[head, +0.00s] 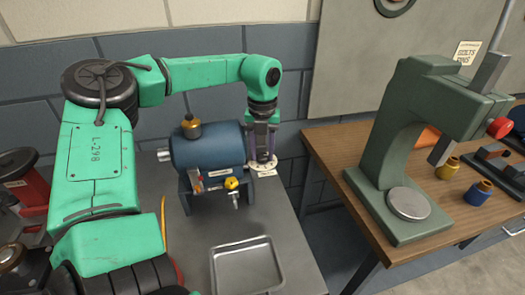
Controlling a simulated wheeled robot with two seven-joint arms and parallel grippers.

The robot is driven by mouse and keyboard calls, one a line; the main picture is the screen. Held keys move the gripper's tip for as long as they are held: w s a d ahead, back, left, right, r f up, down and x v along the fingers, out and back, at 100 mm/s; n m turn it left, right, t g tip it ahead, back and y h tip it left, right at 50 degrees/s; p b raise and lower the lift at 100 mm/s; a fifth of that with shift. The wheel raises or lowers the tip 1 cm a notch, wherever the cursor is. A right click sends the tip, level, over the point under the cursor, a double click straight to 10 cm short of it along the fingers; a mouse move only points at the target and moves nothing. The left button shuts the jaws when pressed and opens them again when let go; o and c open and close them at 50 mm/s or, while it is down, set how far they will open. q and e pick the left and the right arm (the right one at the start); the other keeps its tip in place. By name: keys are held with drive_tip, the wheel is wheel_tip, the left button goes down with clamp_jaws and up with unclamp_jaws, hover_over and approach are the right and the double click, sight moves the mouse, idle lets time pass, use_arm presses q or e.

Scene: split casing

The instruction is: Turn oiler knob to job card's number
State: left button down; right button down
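My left gripper (262,150) points down at the right end of a blue cylindrical casing (207,150). Its fingers stand over a pale round dial plate (262,165) with dark marks around its edge. The oiler knob is not clearly visible; the fingers cover the middle of the dial, and I cannot tell whether they touch or hold anything. A small white card (268,173) lies at the dial's front edge, its print too small to read. A brass cup (191,128) sits on top of the casing. My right gripper is not in view.
An empty metal tray (247,287) lies on the grey bench in front of the casing. A yellow knob (231,183) is on the casing's front. On the wooden table (340,150) at right stand a green press (385,150), a brass pot (449,169) and a blue pot (480,193).

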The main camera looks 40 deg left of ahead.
use_arm(q)
drive_tip(key=shift+m, duration=0.4)
drive_tip(key=m+b, duration=0.1)
drive_tip(key=m, duration=0.1)
drive_tip(key=shift+m, duration=0.3)
drive_tip(key=shift+w+r+m+b, duration=0.1)
drive_tip(key=shift+m+b, duration=0.3)
drive_tip(key=shift+m, duration=1.8)
drive_tip(key=c, duration=0.7)
unclamp_jaws()
drive_tip(key=shift+c, duration=0.2)
